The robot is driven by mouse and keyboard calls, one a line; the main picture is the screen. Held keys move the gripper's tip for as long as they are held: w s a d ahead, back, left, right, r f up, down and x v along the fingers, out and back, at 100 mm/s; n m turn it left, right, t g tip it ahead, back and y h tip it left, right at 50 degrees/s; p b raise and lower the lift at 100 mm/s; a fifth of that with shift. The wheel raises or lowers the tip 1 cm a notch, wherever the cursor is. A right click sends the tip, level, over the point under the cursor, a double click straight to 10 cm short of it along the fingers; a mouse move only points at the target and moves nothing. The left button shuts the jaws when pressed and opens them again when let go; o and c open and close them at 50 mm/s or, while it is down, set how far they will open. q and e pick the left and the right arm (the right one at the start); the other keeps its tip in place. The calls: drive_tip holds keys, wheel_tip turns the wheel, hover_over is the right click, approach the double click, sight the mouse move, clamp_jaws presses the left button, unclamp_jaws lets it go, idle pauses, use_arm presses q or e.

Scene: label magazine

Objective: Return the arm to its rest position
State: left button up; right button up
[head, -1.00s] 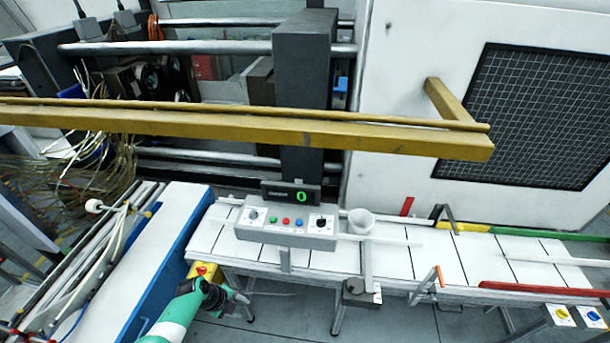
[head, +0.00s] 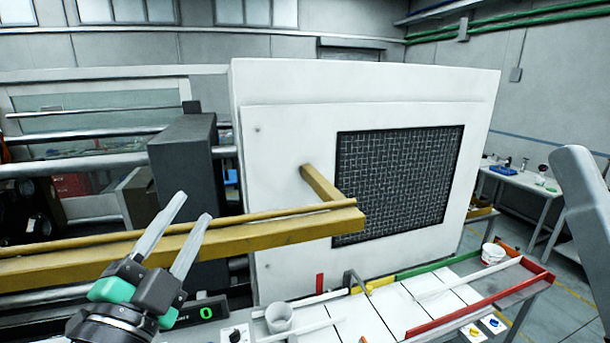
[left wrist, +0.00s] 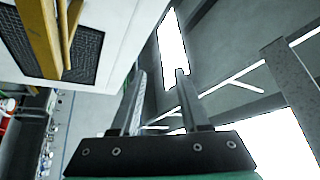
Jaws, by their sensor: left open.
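My left gripper (head: 177,235) is raised at the lower left of the head view, its two grey fingers pointing up and apart. It is open, with nothing between the fingers. In the head view it overlaps the yellow beam (head: 270,233). In the left wrist view the open fingers (left wrist: 158,95) point toward the ceiling, with nothing held. My right gripper is not in view.
A white cabinet (head: 285,125) with a dark mesh panel (head: 400,175) stands behind the beam. Below are the white conveyor (head: 360,320), a grey cup (head: 279,318), a display reading 0 (head: 205,312) and a white bucket (head: 492,254). A side table (head: 520,178) stands far right.

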use_arm(q)
drive_tip(key=s+a+r+n+t, duration=0.1)
drive_tip(key=s+r+n+t, duration=0.2)
drive_tip(key=s+r+n, duration=0.3)
drive_tip(key=s+a+r+n+t+y, duration=0.1)
drive_tip(key=s+r+n+t, duration=0.1)
drive_tip(key=s+r+n, duration=0.4)
drive_tip(key=s+n, duration=0.1)
drive_tip(key=s, duration=0.3)
drive_tip(key=shift+s+t, duration=0.15)
drive_tip(key=shift+t, duration=0.25)
